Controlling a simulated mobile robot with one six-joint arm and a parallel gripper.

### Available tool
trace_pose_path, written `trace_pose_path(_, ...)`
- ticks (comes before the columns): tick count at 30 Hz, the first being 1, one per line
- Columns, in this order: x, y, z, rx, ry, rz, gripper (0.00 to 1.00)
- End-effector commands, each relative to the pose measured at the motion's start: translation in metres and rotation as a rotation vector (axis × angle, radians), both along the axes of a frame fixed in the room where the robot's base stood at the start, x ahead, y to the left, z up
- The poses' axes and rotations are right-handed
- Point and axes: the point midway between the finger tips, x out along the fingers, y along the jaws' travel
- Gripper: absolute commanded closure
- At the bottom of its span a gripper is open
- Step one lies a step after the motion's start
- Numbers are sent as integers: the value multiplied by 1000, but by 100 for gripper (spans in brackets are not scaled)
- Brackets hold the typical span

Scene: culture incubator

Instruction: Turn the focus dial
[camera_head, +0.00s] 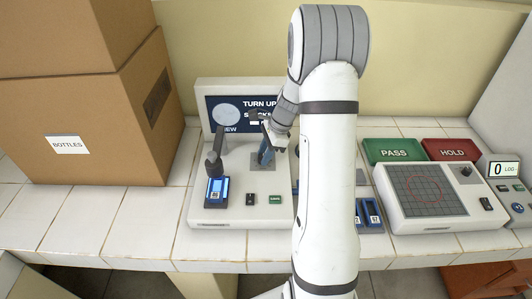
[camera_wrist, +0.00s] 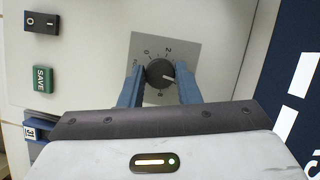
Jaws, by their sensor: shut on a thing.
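The focus dial (camera_wrist: 158,74) is a dark round knob on a square grey plate (camera_wrist: 190,46) with numbers around it. Its white pointer mark faces right in the wrist view. My gripper (camera_wrist: 160,76) has its two blue fingers shut on the knob, one on each side. In the head view my gripper (camera_head: 266,152) reaches down to the white viewer device (camera_head: 235,215), and its fingers and my arm hide the dial there. The device's screen (camera_head: 227,113) stands behind, partly covered by my arm; "TURN UP" can be read on it.
A green SAVE button (camera_wrist: 42,79) and a black rocker switch (camera_wrist: 42,22) sit near the dial. A blue block (camera_head: 217,190) stands under a grey post at the left. A BOTTLES box (camera_head: 90,120), PASS tray (camera_head: 393,151), HOLD tray (camera_head: 452,149) and gridded counter (camera_head: 428,190) flank the device.

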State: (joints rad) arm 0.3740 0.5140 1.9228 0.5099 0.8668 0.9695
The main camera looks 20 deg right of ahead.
Motion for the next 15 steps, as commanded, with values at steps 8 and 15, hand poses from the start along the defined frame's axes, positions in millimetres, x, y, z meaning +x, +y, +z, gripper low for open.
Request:
trace_pose_path(8, -1, 0, -1, 3, 5, 140, 93)
trace_pose_path(15, -1, 0, -1, 3, 5, 136, 64)
